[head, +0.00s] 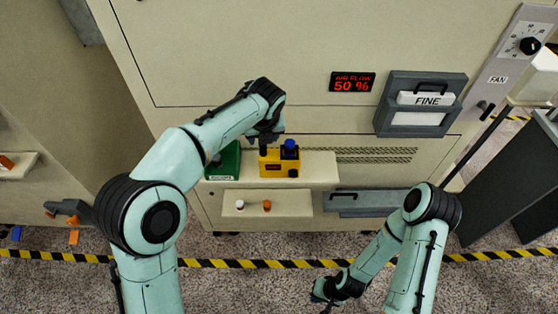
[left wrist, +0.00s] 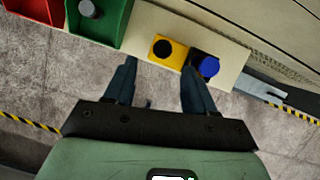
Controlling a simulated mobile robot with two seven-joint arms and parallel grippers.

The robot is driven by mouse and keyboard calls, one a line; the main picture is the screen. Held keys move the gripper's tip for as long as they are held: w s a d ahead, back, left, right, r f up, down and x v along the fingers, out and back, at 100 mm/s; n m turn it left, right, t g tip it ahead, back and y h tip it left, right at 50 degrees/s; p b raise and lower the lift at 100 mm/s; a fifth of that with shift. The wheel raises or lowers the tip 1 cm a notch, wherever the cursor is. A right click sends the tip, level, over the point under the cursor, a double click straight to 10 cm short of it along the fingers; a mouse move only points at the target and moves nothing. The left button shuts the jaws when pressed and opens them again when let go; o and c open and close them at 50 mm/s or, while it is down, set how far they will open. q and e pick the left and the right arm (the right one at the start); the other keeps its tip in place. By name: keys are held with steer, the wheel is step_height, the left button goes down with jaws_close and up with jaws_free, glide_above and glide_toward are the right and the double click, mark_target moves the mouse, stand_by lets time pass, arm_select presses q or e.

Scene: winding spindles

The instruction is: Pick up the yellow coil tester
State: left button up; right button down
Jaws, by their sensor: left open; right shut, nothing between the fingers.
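The yellow coil tester (head: 279,168) sits on a cream shelf at the machine's front in the head view. It has a blue knob and a black part on top. In the left wrist view the tester (left wrist: 178,62) shows a round black opening, with the blue knob beside it. My left gripper (head: 265,137) is above the tester in the head view and hides part of its top. In the left wrist view the open left fingers (left wrist: 160,68) point toward the tester, with nothing held. My right gripper (head: 325,292) is low in the head view, shut and empty, away from the tester.
A green bin (head: 225,163) stands just left of the tester. A red bin (left wrist: 39,8) shows in the left wrist view. A lower shelf (head: 285,204) holds small white and orange pieces. A grey FINE holder (head: 420,124) is on the machine's front. The shelf right of the tester is bare.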

mark_target(263, 155)
arm_select(q)
steer(key=x, duration=0.3)
steer(key=shift+w, duration=0.25)
steer(key=x, duration=0.4)
steer(key=shift+s+f, duration=0.3)
steer(key=shift+w+f, duration=0.25)
steer(key=shift+f, duration=0.15)
jaws_close()
